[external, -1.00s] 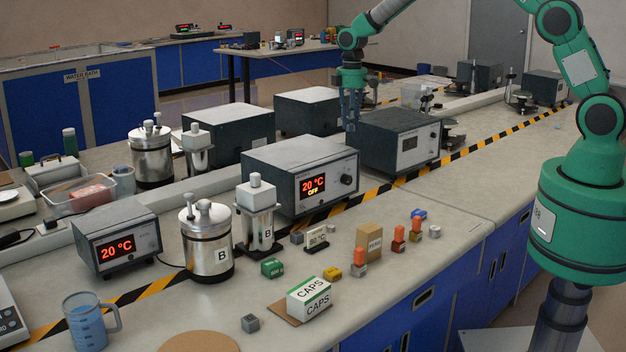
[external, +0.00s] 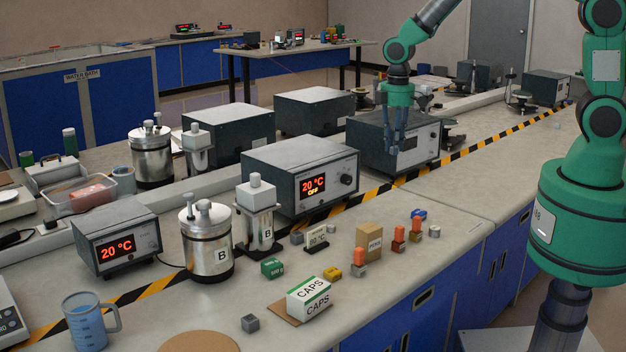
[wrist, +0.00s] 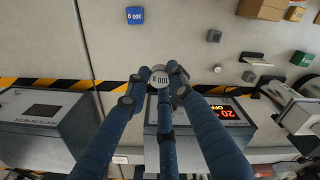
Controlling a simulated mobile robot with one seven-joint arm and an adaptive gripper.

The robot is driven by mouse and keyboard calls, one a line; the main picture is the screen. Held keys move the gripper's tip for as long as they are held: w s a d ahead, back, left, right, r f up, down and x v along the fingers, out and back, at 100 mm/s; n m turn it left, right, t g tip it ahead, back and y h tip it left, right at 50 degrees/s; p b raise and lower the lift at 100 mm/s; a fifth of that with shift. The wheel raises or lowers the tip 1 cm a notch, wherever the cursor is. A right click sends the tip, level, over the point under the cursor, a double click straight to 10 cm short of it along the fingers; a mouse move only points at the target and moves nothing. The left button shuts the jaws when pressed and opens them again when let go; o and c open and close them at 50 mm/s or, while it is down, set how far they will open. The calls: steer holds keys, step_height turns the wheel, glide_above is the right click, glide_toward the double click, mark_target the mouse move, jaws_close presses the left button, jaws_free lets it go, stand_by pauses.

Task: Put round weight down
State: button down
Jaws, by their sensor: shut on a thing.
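The round weight (wrist: 158,76) is a small pale disc marked 100 g in the wrist view. It sits between the fingertips of my gripper (wrist: 155,84), which is shut on it. In the external view my gripper (external: 394,150) points down, held in the air in front of a dark instrument box (external: 360,145). The weight is too small to make out there.
Below my gripper in the wrist view are black-and-yellow tape (wrist: 113,85) and a bare bench strip. A blue block marked 200 g (wrist: 135,15) lies ahead. The heater box reading 20 °C OFF (external: 290,175) stands to the left. Small grey blocks (wrist: 213,36) lie on the bench.

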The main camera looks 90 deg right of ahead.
steer(key=s+a+f, duration=0.1)
steer(key=s+a, duration=0.4)
steer(key=f, duration=1.5)
steer(key=shift+w+d+f, duration=0.1)
steer(key=shift+w+f, duration=0.1)
steer(key=shift+f, duration=0.15)
steer(key=shift+w, duration=0.1)
glide_above(357, 218)
steer(key=shift+f+b, duration=0.4)
steer(key=shift+f, duration=0.35)
steer(key=shift+f, duration=1.8)
steer(key=shift+f, duration=0.1)
